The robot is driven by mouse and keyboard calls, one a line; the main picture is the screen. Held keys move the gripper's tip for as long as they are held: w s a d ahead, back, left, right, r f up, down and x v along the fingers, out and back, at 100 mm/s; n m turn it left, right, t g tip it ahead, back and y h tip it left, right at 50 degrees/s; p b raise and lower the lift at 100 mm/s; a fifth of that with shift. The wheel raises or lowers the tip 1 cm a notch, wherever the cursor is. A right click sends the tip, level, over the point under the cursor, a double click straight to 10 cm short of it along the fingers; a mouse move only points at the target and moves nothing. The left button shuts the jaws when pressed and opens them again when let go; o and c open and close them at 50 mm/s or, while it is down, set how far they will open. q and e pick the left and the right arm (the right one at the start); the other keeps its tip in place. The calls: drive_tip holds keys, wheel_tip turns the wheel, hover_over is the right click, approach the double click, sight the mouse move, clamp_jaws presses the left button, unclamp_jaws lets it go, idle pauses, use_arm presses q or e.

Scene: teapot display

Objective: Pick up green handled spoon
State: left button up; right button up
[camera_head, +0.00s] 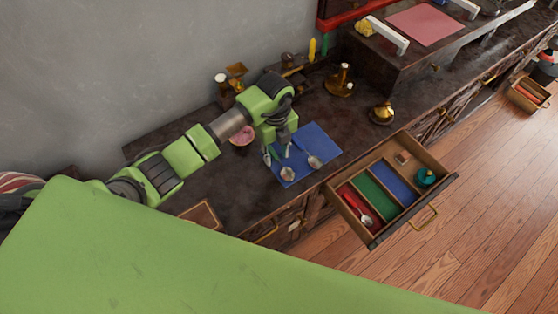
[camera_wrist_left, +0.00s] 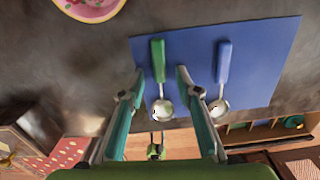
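The green handled spoon (camera_wrist_left: 158,62) lies on a blue mat (camera_wrist_left: 265,60), its metal bowl toward the bottom of the left wrist view. In the head view its bowl (camera_head: 288,174) shows, while the gripper hides most of the handle. My left gripper (camera_wrist_left: 160,75) is open, with one finger on each side of the green handle. I cannot tell whether the fingers touch it. In the head view my left gripper (camera_head: 277,154) is over the left part of the mat. A blue handled spoon (camera_wrist_left: 223,70) lies just right of it. My right gripper is not in view.
An open drawer (camera_head: 447,180) has red, green and blue compartments; a spoon (camera_head: 362,212) lies in the red one and a teal object (camera_head: 426,177) at the right. A pink plate (camera_head: 241,135) is behind the mat. Brass vessels (camera_head: 341,82) stand farther back.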

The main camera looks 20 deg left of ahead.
use_arm(q)
clamp_jaws()
drive_tip(key=shift+r, duration=0.1)
